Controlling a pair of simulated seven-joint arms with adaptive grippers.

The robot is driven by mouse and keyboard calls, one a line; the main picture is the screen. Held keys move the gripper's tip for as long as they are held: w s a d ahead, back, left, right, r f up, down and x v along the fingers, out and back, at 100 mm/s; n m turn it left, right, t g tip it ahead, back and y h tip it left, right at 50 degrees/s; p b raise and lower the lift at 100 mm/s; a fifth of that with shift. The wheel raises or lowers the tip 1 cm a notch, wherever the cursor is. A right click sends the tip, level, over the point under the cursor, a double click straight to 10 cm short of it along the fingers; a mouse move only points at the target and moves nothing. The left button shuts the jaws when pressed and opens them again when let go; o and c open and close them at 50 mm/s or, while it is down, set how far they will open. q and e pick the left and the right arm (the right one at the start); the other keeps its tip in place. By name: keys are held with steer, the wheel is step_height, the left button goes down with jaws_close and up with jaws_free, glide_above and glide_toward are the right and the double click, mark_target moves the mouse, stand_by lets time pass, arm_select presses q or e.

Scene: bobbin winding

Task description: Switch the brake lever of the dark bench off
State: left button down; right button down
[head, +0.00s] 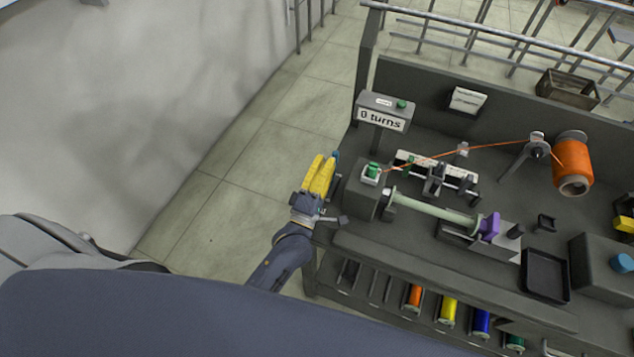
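The dark bench (455,258) fills the right half of the head view. My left gripper (325,158) has yellow fingers close together and is just off the bench's left end, beside the dark winder housing (367,192). I cannot tell the lever's position. My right gripper is out of view.
A counter sign (382,116) reads "0 turns". An orange spool (571,160) feeds a thread across the bench. A pale rod (434,207) runs to a purple piece (489,226). Coloured bobbins (447,310) sit in the lower front rack. Floor left of the bench is clear.

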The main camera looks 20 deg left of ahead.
arm_select(q)
steer(key=shift+w+r, duration=0.15)
steer(key=shift+w, duration=0.25)
steer(key=shift+s, duration=0.1)
stand_by(0.3)
steer(key=s+r, duration=0.2)
steer(key=s, duration=0.4)
steer(key=s+a+r, duration=0.1)
steer(key=s+r, duration=0.1)
steer(key=s, duration=0.5)
steer(key=shift+r, duration=0.3)
steer(key=shift+a, duration=0.1)
